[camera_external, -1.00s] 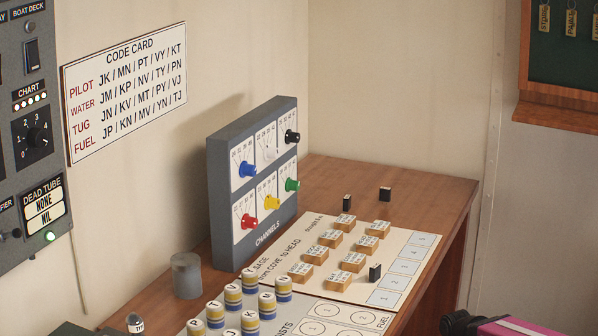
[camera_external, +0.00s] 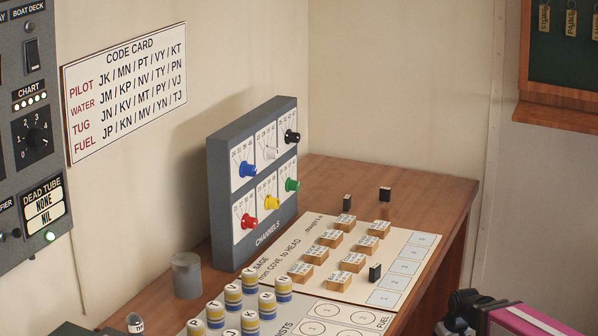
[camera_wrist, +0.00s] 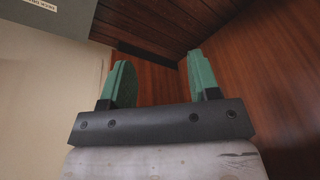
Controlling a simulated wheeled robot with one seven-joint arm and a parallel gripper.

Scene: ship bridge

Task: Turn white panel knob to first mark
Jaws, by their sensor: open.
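The white knob (camera_external: 269,152) sits in the top row of the grey channels panel (camera_external: 223,193), between the blue knob (camera_external: 247,169) and the black knob (camera_external: 292,137). It is small and pale against its white dial, and its pointer cannot be made out. My gripper (camera_wrist: 161,82) shows in the wrist view with two green fingers apart and nothing between them. It faces brown wood, and no knob is in that view. In the external view only part of my arm (camera_external: 510,318) shows at the lower right, well away from the panel.
Red (camera_external: 248,221), yellow (camera_external: 271,202) and green (camera_external: 292,185) knobs fill the panel's lower row. In front lie wooden blocks (camera_external: 352,262) on a card, several striped cylinders (camera_external: 267,304) and small black blocks (camera_external: 385,194). A grey cylinder (camera_external: 186,276) stands left of the panel.

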